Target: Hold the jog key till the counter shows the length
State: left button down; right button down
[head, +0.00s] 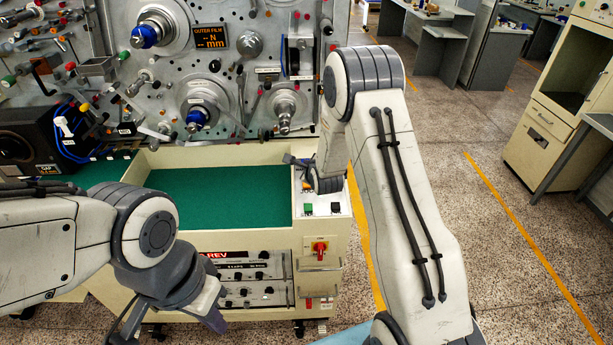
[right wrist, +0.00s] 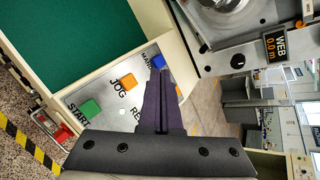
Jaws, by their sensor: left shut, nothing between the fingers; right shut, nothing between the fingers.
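The orange JOG key (right wrist: 128,80) sits on a pale key panel (right wrist: 75,97) in the right wrist view, between the green START key (right wrist: 88,108) and the blue key (right wrist: 157,62). The counter (right wrist: 281,45) reads "WEB 0.0 m". My right gripper (right wrist: 158,76) is shut and empty. Its tip is over the panel beside the JOG key and overlaps the blue key's lower edge in the picture; I cannot tell whether it touches. My left gripper (head: 216,322) is shut and empty, low in front of the machine in the head view.
A white key (right wrist: 123,112), its label partly hidden, lies near my right fingers. A red switch (head: 320,246) is on the cabinet front below the panel. The green bed (head: 220,195) is bare. Spindles and rollers crowd the machine's upright face (head: 262,95).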

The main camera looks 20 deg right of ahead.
jog(key=shift+w+d+f+m, duration=0.1)
jog(key=shift+w+d+m, duration=0.05)
jog(key=shift+d+m, duration=0.35)
jog(key=f+b, duration=0.1)
jog(key=f, duration=0.1)
jog(key=w+f+b, duration=0.1)
jog(key=f+b, duration=0.1)
jog(key=f, duration=0.1)
jog(key=w+f+b, duration=0.1)
jog(key=f+b, duration=0.1)
jog(key=shift+d+f, duration=0.3)
jog(key=shift+w+f+b, duration=0.1)
jog(key=shift+f+b, duration=0.35)
jog(key=shift+b, duration=0.15)
jog(key=shift+f, duration=0.1)
dwell(1.2)
jog(key=shift+w+d+f+b, duration=0.15)
jog(key=shift+f+b, duration=0.15)
jog(key=shift+b, duration=0.3)
jog(key=shift+f+b, duration=0.45)
jog(key=shift+b, duration=0.05)
dwell(3.5)
